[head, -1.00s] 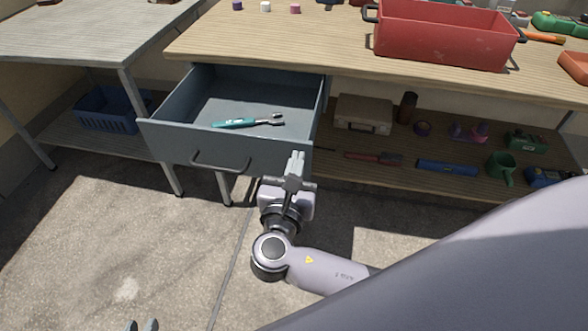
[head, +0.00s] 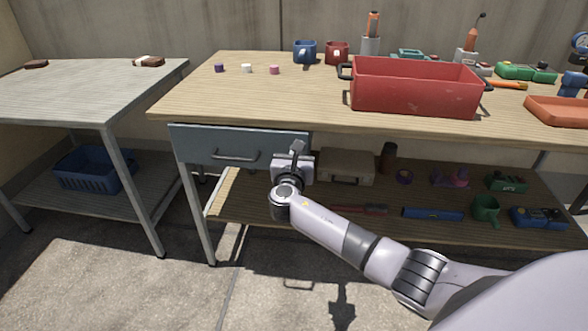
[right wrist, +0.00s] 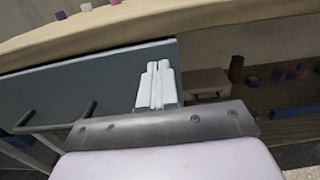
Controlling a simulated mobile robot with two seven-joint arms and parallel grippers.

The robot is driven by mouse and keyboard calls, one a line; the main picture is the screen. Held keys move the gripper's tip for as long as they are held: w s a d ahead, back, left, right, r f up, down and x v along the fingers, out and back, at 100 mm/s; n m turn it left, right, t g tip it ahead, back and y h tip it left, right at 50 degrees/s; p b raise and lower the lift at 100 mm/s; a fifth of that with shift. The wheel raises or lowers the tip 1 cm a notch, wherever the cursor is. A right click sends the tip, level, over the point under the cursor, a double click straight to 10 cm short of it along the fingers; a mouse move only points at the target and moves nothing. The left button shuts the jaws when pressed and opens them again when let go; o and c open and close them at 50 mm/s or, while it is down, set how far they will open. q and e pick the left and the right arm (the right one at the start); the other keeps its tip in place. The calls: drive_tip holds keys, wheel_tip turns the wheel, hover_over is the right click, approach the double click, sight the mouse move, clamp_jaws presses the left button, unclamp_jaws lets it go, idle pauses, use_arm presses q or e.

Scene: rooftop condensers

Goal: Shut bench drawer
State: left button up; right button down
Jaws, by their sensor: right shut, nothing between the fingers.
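The grey-blue bench drawer (head: 215,143) sits under the left end of the wooden bench top (head: 240,105), its front close in under the top's edge. I see no gap showing its inside. Its dark bar handle (head: 235,157) is on the front. My right gripper (head: 297,147) is at the right end of the drawer front, with its fingers together and nothing between them. In the right wrist view the shut fingers (right wrist: 157,82) point at the right edge of the drawer front (right wrist: 100,88); whether they touch it I cannot tell. My left gripper is not in view.
A red bin (head: 415,88) stands on the bench top among small parts and tools. The lower shelf holds a beige case (head: 346,167) and several tools, right of my gripper. A separate table (head: 85,90) with a blue basket (head: 93,170) stands left. The floor in front is open.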

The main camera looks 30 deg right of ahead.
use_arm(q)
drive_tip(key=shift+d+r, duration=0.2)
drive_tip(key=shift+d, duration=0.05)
use_arm(e)
drive_tip(key=shift+r+x, duration=0.25)
drive_tip(key=shift+x, duration=0.8)
